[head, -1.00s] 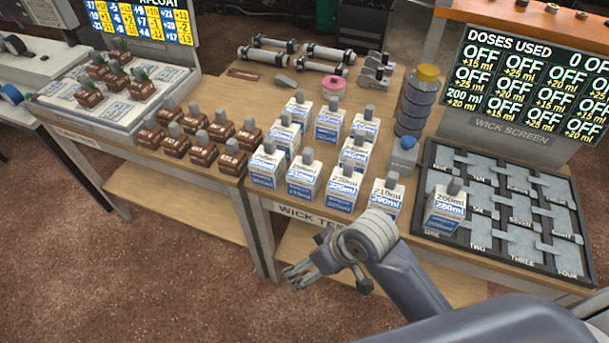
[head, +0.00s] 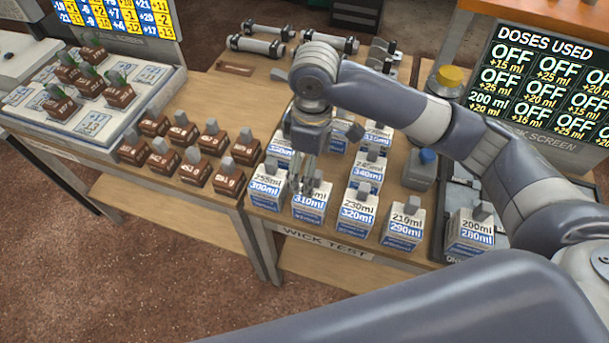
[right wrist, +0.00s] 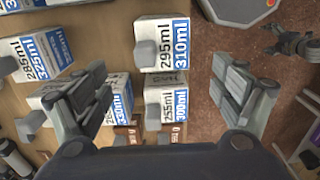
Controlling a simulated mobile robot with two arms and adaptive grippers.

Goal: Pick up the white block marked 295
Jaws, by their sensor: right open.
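The white block marked 295 over 310 (right wrist: 160,42) is clearest in the right wrist view, at the top centre, upright with its grey tab to the left. In the head view the block (head: 309,208) stands in the front row, its upper part covered by my right gripper (head: 305,182). My right gripper is open with nothing held; in the right wrist view its fingers (right wrist: 165,85) are spread wide. Whether they touch the block I cannot tell. What looks like my left gripper (right wrist: 288,45) shows small at the right of the right wrist view, its jaws unclear.
The 255 block (right wrist: 165,102) stands close beside the 295 block. The 230 block (head: 357,214) is on its other side. Brown blocks (head: 193,168) stand to the left. A dark tray (head: 451,252) lies at the right. Bare wood shows at the table's back.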

